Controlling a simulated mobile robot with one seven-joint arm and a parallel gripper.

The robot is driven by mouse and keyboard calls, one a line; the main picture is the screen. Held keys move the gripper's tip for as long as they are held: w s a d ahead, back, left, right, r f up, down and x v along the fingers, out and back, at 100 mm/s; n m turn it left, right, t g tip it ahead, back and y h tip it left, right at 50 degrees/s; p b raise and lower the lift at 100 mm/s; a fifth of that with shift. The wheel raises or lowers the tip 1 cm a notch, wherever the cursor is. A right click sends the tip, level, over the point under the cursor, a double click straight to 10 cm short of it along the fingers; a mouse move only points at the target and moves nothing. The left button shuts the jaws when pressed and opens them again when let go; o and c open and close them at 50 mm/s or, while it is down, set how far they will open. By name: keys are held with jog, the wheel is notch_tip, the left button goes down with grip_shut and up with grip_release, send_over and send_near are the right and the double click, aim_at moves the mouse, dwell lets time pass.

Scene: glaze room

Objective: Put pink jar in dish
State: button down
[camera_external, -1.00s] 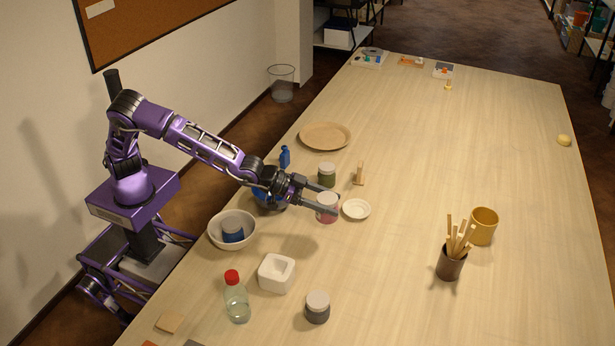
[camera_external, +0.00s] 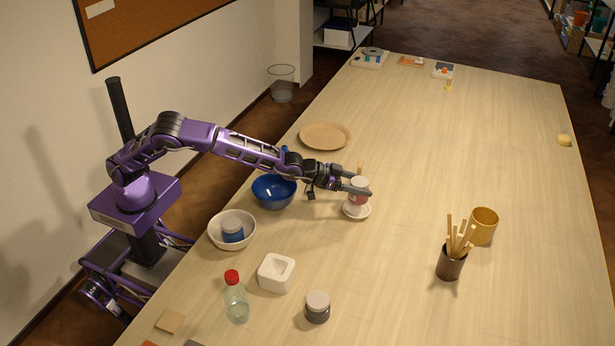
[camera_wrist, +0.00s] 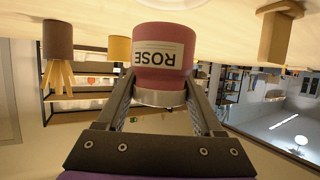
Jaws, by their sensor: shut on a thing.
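The pink jar (camera_external: 358,194) has a pale lid and is held upright by my gripper (camera_external: 357,186). In the wrist view, which is upside down, the pink jar (camera_wrist: 165,55) shows a label reading ROSE, and my gripper (camera_wrist: 165,98) is shut on it near the lid. The small round white dish (camera_external: 364,212) lies on the table directly below the jar. I cannot tell whether the jar's base touches the dish. A pale rim (camera_wrist: 200,3) at the top of the wrist view may be the dish.
A square white pot (camera_external: 265,278), bottle (camera_external: 237,304) and grey jar (camera_external: 317,314) stand in front. A tool cup (camera_external: 449,268) and yellow mug (camera_external: 484,232) stand right.

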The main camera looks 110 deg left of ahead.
aim_at(359, 197)
notch_tip(359, 197, down, 4)
jog(key=shift+r, duration=0.1)
jog(key=shift+f+b, duration=0.5)
jog(key=shift+b, duration=0.1)
grip_release()
jog(key=shift+r+p, duration=0.45)
jog(key=shift+p, duration=0.05)
jog(key=v, duration=0.5)
jog(key=shift+s+d+r, duration=0.1)
jog(key=shift+s+r, duration=0.05)
jog(key=shift+r, duration=0.3)
notch_tip(359, 197, up, 6)
jog(key=shift+r+p, duration=0.1)
jog(key=shift+p, duration=0.4)
